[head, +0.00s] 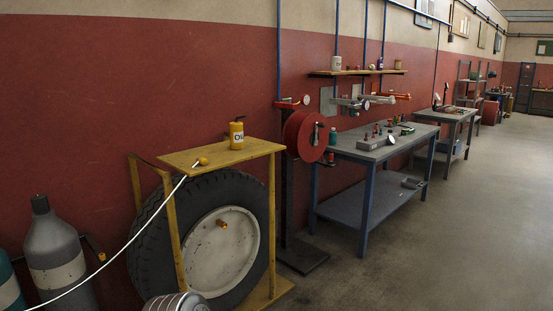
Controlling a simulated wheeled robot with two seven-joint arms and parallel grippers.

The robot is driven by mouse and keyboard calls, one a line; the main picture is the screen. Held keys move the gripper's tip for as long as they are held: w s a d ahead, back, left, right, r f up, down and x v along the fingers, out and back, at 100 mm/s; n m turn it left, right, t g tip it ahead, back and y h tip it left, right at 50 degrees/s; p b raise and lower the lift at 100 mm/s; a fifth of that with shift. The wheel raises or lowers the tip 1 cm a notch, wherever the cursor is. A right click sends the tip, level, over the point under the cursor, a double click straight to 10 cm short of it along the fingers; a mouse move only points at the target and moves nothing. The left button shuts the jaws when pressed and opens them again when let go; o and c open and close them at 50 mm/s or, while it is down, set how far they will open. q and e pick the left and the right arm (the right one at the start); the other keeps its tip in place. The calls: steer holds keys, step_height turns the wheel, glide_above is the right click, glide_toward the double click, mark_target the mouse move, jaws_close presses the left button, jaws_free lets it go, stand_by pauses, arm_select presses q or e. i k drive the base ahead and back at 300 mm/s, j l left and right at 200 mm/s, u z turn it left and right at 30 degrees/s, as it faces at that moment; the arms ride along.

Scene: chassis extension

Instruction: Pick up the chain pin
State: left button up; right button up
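I cannot pick out the chain pin with certainty. A small yellow, knob-ended piece (201,161) lies on the left front edge of the wooden stand's top (225,153). A thin white line (120,248) runs from it down to the lower left. A short brass-coloured peg (222,224) shows at the pale wheel hub under the stand. Neither of my grippers is in view.
A yellow oil can (236,135) stands on the stand. A large tyre (165,245) sits inside it. Grey cylinder (56,255) at left, ribbed metal object (176,302) at bottom. Red reel (305,136) and workbench (370,150) stand to the right. The right floor (450,240) is clear.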

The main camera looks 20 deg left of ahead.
mark_target(202, 161)
steer(key=j+z, duration=0.3)
steer(key=j, duration=0.15)
steer(key=j+z, duration=0.25)
steer(key=j, duration=0.25)
steer(key=k+j+z, duration=0.1)
steer(key=j+z, duration=0.2)
steer(key=j, duration=0.15)
steer(key=k+j+z, duration=0.1)
steer(key=j+z, duration=0.15)
steer(key=j, duration=0.15)
steer(key=k+j+z, duration=0.3)
steer(key=k+j, duration=0.15)
steer(key=j, duration=0.2)
steer(key=k+j, duration=0.1)
steer(key=j, duration=0.3)
steer(key=k+j, duration=0.15)
steer(key=j, duration=0.2)
steer(key=k+j, duration=0.15)
steer(key=j, duration=0.25)
steer(key=k+j, duration=0.15)
steer(key=j, duration=0.2)
steer(key=i+j+z, duration=0.05)
